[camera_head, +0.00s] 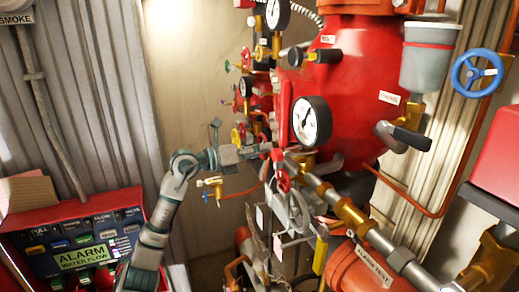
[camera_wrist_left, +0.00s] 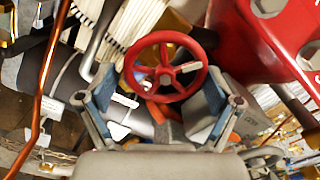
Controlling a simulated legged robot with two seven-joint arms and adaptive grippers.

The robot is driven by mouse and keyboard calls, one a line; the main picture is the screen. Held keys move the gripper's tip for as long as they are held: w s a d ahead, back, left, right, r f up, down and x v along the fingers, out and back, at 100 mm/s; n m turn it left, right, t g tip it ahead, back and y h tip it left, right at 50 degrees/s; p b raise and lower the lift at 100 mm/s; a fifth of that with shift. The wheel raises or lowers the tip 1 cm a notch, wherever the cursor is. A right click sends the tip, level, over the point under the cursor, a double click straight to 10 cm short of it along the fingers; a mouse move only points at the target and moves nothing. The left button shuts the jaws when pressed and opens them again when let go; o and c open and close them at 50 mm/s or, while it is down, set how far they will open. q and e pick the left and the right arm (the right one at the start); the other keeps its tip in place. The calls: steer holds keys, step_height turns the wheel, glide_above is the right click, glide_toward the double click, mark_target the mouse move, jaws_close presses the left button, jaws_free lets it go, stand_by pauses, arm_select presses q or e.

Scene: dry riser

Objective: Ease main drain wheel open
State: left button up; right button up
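A red handwheel (camera_wrist_left: 136,62) with spokes stands in front of my left gripper (camera_wrist_left: 158,100) in the left wrist view. The two blue-grey finger pads are spread wide, one on each lower side of the wheel. I cannot tell whether they touch its rim. In the head view my left gripper (camera_head: 262,150) is at the middle of the riser piping, beside a small red wheel (camera_head: 283,180) seen nearly edge-on. Pipes and fittings crowd that spot and partly hide the fingers. My right gripper is not in view.
A large red riser body (camera_head: 360,80) with a pressure gauge (camera_head: 311,121) stands above right of the gripper. A blue handwheel (camera_head: 476,73) is at far right. A small brass valve (camera_head: 211,183) is close to my left forearm. An alarm panel (camera_head: 80,240) is at lower left.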

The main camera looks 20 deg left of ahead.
arm_select(q)
steer(key=shift+w, duration=0.2)
steer(key=v, duration=1.2)
steer(key=shift+w+f, duration=0.1)
